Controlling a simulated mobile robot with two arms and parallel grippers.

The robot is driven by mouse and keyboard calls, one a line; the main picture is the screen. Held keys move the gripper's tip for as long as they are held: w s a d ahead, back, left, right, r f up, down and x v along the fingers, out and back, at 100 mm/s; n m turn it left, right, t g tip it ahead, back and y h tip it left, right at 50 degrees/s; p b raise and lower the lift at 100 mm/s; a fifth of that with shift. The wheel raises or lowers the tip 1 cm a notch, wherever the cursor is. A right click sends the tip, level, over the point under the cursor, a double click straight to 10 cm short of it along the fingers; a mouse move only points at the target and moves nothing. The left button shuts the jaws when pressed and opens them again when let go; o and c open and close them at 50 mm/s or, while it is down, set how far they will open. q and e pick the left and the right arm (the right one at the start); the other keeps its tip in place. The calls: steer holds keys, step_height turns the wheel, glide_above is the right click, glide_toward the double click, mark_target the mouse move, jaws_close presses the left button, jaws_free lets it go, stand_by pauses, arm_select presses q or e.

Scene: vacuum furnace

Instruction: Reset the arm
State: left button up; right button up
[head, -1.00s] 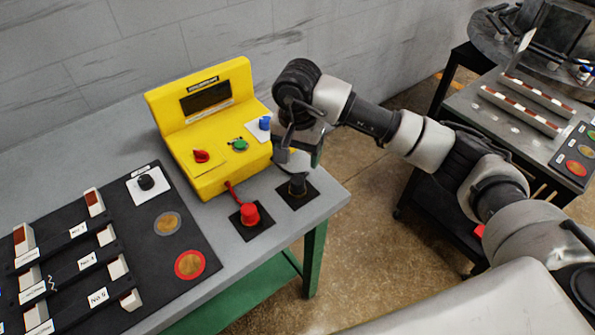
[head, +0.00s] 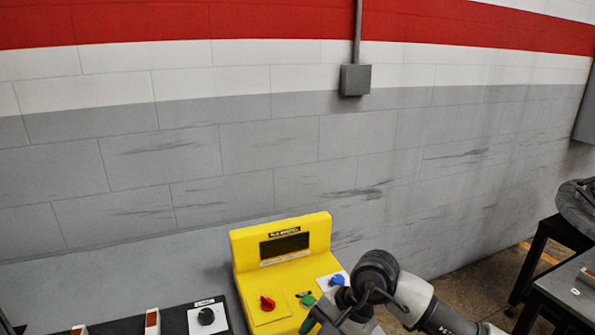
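My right arm comes in from the lower right. Its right gripper (head: 340,315) is at the bottom edge, in front of the right part of the yellow control box (head: 245,265). The gripper is partly cut off by the frame, so I cannot tell whether it is open or shut. The box has a dark display, a red knob (head: 267,303), a green button (head: 307,300) and a blue knob (head: 337,280) on a white plate. The blue knob is just left of the wrist. My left gripper is not in view.
A black knob (head: 206,316) on a white plate is left of the box. A dark table (head: 560,290) stands at the right. A grey wall with a red band (head: 200,25) and a grey electrical box (head: 354,79) fills the background.

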steer(key=s+a+r+m+y, duration=0.3)
steer(key=s+a+r+y, duration=0.15)
steer(key=a+y, duration=0.3)
step_height(320, 180, up, 7)
steer(key=m+t+y, duration=0.5)
steer(key=m+y, duration=0.3)
steer(key=m, duration=0.3)
steer(key=w+d+m+t+h, duration=0.2)
steer(key=d+m+t+h, duration=0.2)
steer(key=m+t, duration=0.55)
steer(key=w+d+m+t+h, duration=0.1)
steer(key=d+m+t+h, duration=0.4)
steer(key=m, duration=0.8)
steer(key=s+d+f+m+g+h, duration=0.2)
steer(key=d+f+m+h, duration=0.85)
steer(key=m, duration=0.45)
steer(key=s+d+f+m+g+h, duration=0.1)
steer(key=s+f+m+g, duration=0.5)
steer(key=s, duration=0.4)
steer(key=s+d+f+m+g, duration=0.2)
steer(key=s+f+m+g, duration=0.2)
steer(key=s+f+g, duration=0.45)
step_height(320, 180, down, 24)
steer(key=s, duration=0.1)
steer(key=s+d+f+g, duration=0.1)
steer(key=s+d+f, duration=0.1)
steer(key=s+f, duration=1.5)
steer(key=shift+d+f+h, duration=0.25)
steer(key=shift+f+h, duration=0.05)
steer(key=shift+f, duration=0.35)
